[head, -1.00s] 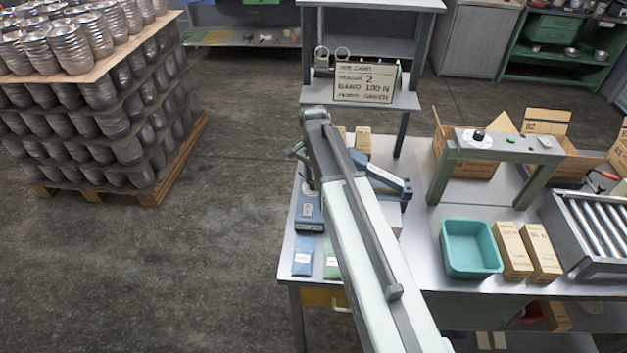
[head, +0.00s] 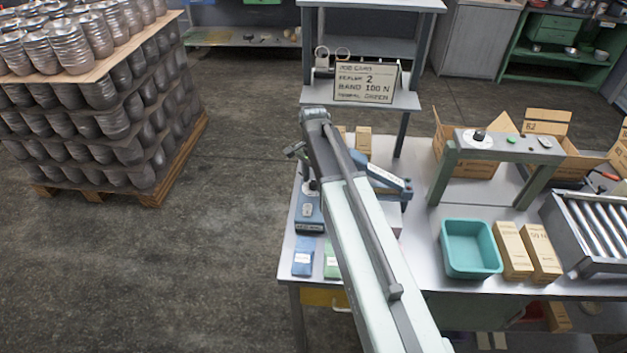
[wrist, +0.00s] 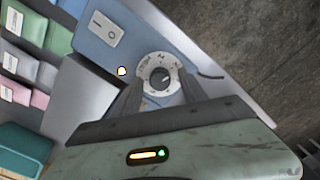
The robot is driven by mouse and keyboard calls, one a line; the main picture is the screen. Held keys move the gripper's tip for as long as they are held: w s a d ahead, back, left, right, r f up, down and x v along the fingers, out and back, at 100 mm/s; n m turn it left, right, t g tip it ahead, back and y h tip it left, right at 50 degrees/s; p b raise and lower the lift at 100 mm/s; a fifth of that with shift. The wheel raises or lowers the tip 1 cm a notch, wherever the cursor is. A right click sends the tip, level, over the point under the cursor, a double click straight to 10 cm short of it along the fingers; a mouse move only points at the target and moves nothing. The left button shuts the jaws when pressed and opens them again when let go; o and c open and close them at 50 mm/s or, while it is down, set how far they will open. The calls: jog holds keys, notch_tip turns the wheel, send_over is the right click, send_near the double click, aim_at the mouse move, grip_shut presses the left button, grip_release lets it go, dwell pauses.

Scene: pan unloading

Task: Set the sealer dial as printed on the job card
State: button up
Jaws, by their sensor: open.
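The job card (head: 365,82) stands on a shelf in the head view; its sealer line reads 2. The sealer (head: 309,212) is a blue box at the table's left end, partly hidden by my arm. In the wrist view its blue housing (wrist: 92,46) carries a white rocker switch and the dial (wrist: 159,73), a dark knob in a white marked ring. The dial's setting is too small to read surely. My gripper (wrist: 160,90) is open, one finger on either side of the dial's near part; I cannot tell whether they touch the knob.
A small lit lamp (wrist: 122,71) sits beside the dial. Blue and green packets (head: 303,257) lie in front of the sealer. A teal bin (head: 470,250), cartons (head: 513,250) and a grey stand (head: 508,145) are to the right.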

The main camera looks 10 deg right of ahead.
aim_at(314, 183)
notch_tip(314, 183, up, 8)
jog(key=p, duration=0.8)
jog(key=shift+f, duration=0.1)
